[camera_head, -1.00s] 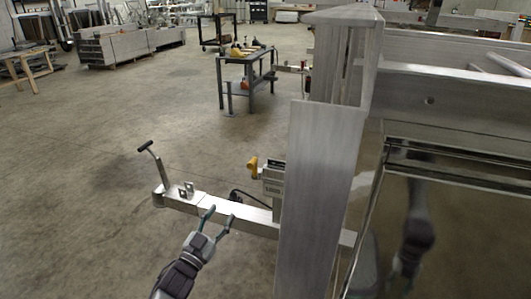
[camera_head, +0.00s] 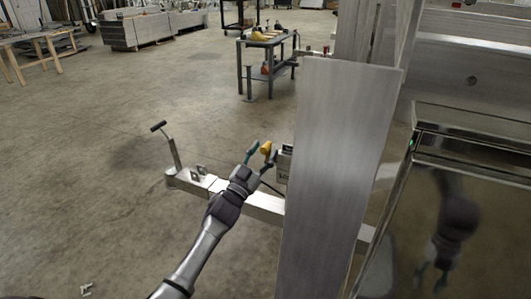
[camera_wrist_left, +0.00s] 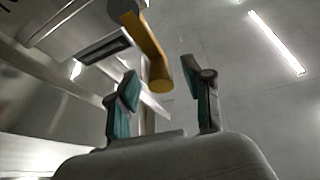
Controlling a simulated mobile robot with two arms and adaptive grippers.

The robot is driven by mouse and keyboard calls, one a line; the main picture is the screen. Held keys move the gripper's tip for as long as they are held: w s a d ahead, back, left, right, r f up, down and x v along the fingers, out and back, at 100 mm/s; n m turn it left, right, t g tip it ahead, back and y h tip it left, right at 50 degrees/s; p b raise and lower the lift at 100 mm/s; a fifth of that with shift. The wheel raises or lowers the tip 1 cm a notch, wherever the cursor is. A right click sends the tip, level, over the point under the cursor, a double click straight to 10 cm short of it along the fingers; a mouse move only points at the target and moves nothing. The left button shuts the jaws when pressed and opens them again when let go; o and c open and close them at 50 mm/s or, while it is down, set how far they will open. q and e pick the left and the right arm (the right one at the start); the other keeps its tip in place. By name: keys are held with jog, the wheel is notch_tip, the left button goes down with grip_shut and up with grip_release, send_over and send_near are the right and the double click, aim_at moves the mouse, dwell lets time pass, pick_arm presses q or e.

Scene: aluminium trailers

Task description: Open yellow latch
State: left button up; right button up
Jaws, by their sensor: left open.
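The yellow latch (camera_head: 266,148) sticks out from the left side of a grey box on the trailer's tongue, partly hidden by my gripper. My left gripper (camera_head: 262,153) is open, its two teal-tipped fingers close to the latch. In the left wrist view the latch (camera_wrist_left: 156,62) appears as a bent yellow handle ahead of the open fingers (camera_wrist_left: 160,93), its rounded end showing between their tips. I cannot tell whether either finger touches it. My right gripper is not in view.
The aluminium trailer tongue (camera_head: 262,205) runs below my left arm, with a black-handled jack (camera_head: 172,160) at its far end. A tall aluminium panel (camera_head: 335,170) stands right of the latch. A dark work table (camera_head: 268,58) is behind. Open floor lies to the left.

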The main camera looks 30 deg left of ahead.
pick_arm(q)
jog(key=shift+w+r, duration=0.25)
jog(key=shift+w, duration=0.4)
grip_shut()
